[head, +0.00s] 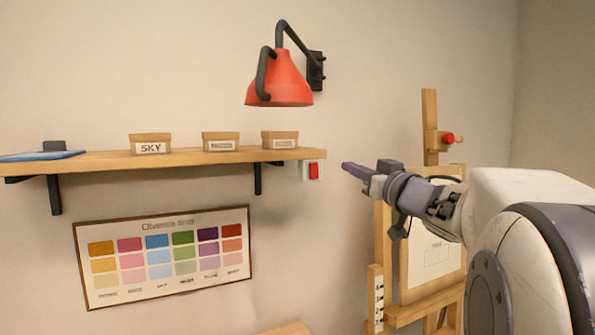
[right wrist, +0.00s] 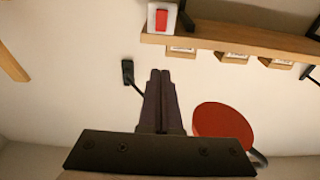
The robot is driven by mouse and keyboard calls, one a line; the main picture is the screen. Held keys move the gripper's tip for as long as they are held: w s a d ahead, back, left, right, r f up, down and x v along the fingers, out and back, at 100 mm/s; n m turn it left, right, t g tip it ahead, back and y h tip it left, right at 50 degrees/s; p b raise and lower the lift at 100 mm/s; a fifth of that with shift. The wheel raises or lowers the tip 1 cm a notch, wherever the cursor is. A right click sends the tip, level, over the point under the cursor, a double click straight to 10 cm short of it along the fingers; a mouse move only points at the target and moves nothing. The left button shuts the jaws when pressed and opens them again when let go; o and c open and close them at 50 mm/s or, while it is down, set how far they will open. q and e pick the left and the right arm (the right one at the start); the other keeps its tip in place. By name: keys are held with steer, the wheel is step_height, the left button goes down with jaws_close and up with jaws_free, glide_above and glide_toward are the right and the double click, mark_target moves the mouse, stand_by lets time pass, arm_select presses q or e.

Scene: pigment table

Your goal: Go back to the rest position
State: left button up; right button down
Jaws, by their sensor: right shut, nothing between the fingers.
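My right gripper (head: 352,169) reaches in from the right in the head view and points left. Its fingers are shut with nothing between them. It is raised in the air, in front of the wall and the easel, with its tip just right of the red wall switch (head: 314,170). In the right wrist view the shut fingers (right wrist: 160,80) point up the picture, and that view appears upside down. The switch also shows there (right wrist: 161,19). My left gripper is not in either view.
A wooden shelf (head: 190,157) holds labelled boxes, one marked SKY (head: 150,143), and a blue flat item (head: 40,156). A red lamp (head: 281,80) hangs above. A colour chart (head: 165,256) is on the wall. An easel (head: 397,307) stands behind my right arm.

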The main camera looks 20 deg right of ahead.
stand_by(0.3)
steer(key=w+a+f+m+g+h+b, duration=0.15)
steer(key=w+a+f+g, duration=0.25)
steer(key=a+f, duration=0.95)
steer(key=s+a+f+n+g+y+b, duration=0.1)
steer(key=s+a+f+g, duration=0.2)
steer(key=a+f, duration=0.35)
steer(key=s+a+f+n+g+y+b, duration=0.1)
steer(key=s+a+f+g, duration=0.25)
steer(key=f, duration=0.55)
steer(key=s+a+f+n+g, duration=0.2)
steer(key=s+f+g, duration=0.1)
steer(key=s, duration=0.5)
steer(key=s+a+f+n+g+b, duration=0.1)
steer(key=s+a+f+n+g, duration=0.1)
steer(key=s+f, duration=0.4)
steer(key=s+a+f+n+g+b, duration=0.1)
steer(key=s+a+f+g, duration=0.3)
steer(key=s, duration=0.7)
steer(key=shift+s+f+n, duration=0.3)
steer(key=shift+f+n, duration=0.25)
steer(key=shift+n, duration=0.2)
steer(key=shift+a, duration=0.1)
